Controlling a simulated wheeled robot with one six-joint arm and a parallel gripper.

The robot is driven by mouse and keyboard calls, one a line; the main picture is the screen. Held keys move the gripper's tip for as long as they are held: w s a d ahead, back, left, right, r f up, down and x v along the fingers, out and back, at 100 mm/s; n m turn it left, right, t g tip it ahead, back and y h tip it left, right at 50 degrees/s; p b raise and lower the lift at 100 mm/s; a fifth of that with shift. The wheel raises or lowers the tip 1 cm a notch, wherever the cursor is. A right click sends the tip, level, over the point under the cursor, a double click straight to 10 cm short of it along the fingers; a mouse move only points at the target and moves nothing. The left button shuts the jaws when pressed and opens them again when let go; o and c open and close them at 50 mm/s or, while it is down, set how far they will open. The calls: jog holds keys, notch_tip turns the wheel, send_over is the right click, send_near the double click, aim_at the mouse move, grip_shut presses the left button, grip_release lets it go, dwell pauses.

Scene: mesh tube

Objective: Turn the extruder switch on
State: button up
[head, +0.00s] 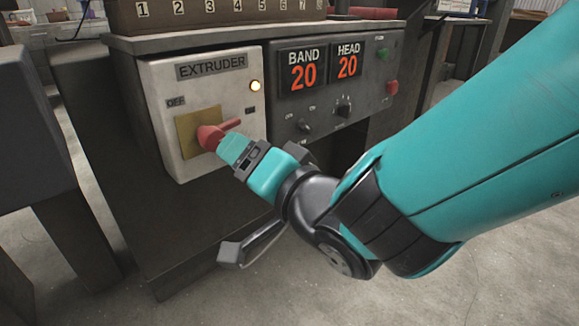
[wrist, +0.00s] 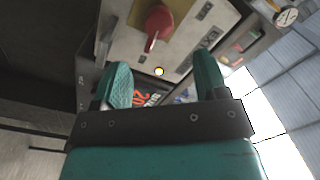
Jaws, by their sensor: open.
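The extruder switch (head: 211,136) is a red rotary knob on a yellow plate (head: 187,135). Its handle points right and slightly up, toward the dark label on the right, away from the OFF label (head: 176,102). The round lamp (head: 256,86) on the pale extruder panel (head: 162,79) glows. My gripper (head: 232,148) is close in front of the switch, its fingertips overlapping the lower edge of the knob in the head view. In the wrist view the open fingers (wrist: 162,62) are apart with nothing between them, and the red switch (wrist: 158,22) is beyond them. Contact cannot be told.
To the right is a dark panel with BAND and HEAD displays (head: 320,68), small knobs (head: 343,106), and green and red buttons (head: 391,88). A numbered box (head: 215,14) stands on top. A dark cabinet (head: 30,130) is at the left. Concrete floor is open at lower right.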

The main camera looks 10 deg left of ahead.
jog(key=b+v, duration=0.2)
jog(key=v, duration=0.5)
jog(key=shift+d+b, duration=0.2)
jog(key=shift+b, duration=0.1)
